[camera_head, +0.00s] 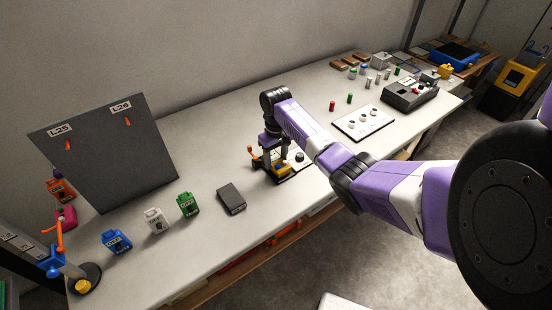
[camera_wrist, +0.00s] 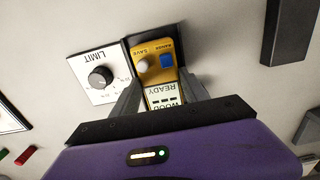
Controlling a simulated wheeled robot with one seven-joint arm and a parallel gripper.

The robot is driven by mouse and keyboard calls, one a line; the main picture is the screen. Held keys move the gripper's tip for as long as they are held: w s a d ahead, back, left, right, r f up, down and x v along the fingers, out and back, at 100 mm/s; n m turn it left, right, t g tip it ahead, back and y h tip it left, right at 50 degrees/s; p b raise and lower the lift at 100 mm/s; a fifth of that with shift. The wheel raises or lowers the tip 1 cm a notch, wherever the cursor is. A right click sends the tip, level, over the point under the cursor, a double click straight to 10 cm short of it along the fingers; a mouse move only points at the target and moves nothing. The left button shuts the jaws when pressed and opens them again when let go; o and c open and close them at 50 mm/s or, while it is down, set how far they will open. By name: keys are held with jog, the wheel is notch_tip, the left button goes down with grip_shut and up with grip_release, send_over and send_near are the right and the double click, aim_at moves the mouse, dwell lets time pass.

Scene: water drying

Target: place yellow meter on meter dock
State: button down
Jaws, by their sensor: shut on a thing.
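The yellow meter (camera_wrist: 150,52) has a white knob, a blue button and a pale display reading "WOOD" and "READY". In the wrist view my gripper (camera_wrist: 158,95) is shut on it, with a grey finger on each side. The meter lies over the black meter dock (camera_wrist: 128,45), whose dark rim shows around its far end; I cannot tell whether it is fully seated. In the head view the yellow meter (camera_head: 282,169) is low at the dock (camera_head: 283,181), partly hidden by my gripper (camera_head: 272,160).
A white "LIMIT" panel with a black knob (camera_wrist: 100,77) adjoins the dock. A dark grey box (camera_head: 231,198) lies to the left. Green (camera_head: 188,204), white (camera_head: 155,220) and blue (camera_head: 116,241) devices stand farther left. A grey panel (camera_head: 105,150) stands behind them. A white board (camera_head: 363,123) lies right.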

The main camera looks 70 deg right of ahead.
aim_at(275, 161)
jog(key=c, duration=0.6)
grip_release()
notch_tip(275, 161, up, 12)
jog(key=shift+r+b, duration=0.15)
jog(key=shift+b, duration=0.15)
jog(key=shift+w, duration=0.1)
